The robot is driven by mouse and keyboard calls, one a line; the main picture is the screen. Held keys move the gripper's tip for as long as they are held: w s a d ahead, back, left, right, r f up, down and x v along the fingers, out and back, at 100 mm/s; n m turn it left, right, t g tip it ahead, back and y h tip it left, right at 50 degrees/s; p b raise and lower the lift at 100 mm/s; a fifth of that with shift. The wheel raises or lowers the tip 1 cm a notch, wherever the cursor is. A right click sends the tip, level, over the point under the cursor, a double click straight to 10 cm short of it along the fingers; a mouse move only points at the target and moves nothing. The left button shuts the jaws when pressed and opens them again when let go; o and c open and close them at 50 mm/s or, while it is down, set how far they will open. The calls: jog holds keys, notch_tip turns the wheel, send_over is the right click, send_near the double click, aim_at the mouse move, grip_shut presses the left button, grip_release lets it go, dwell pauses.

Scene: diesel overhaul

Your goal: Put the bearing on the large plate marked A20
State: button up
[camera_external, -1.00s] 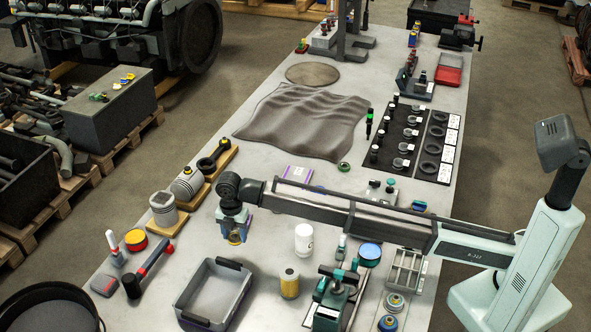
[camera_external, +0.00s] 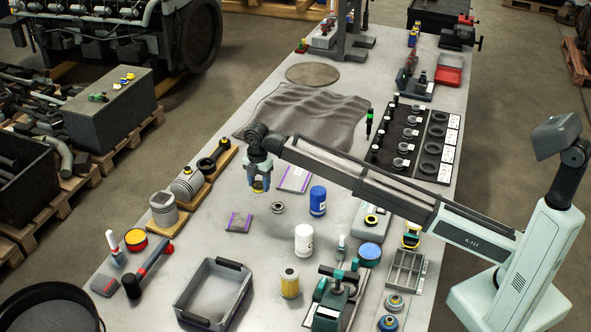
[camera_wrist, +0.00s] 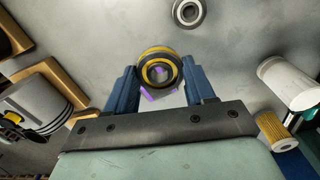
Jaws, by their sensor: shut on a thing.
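My gripper (camera_external: 260,186) is shut on a yellow-and-black ring-shaped bearing (camera_wrist: 160,69), held above the bench. It also shows below the fingers in the external view (camera_external: 260,187). Two flat grey pieces with purple edges lie on the bench: a larger one (camera_external: 294,179) just right of the gripper, and a smaller one (camera_external: 238,222) nearer the camera. I can read no A20 mark on either, so I cannot tell which is the plate. Some purple shows behind and through the bearing in the wrist view.
A grey bearing (camera_external: 278,208) lies loose on the bench. A blue can (camera_external: 318,201), a white canister (camera_external: 304,240) and a yellow filter (camera_external: 290,283) stand to the right. A piston (camera_external: 163,208) on wooden blocks is at left. A crumpled grey cloth (camera_external: 310,115) lies behind.

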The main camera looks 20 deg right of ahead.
jog(key=w+d+m, duration=0.2)
jog(key=w+d, duration=0.6)
jog(key=d, duration=0.4)
send_over(295, 178)
jog(key=shift+s+f+n, duration=0.1)
jog(key=shift+f+n, duration=1.3)
jog(key=shift+f, duration=0.9)
jog(key=shift+s+f+n, duration=0.1)
jog(key=shift+f+n, duration=1.3)
jog(key=shift+f, duration=0.85)
jog(key=shift+f, duration=0.15)
jog(key=o, duration=1.2)
jog(key=shift+c, duration=0.2)
notch_tip(295, 178, up, 12)
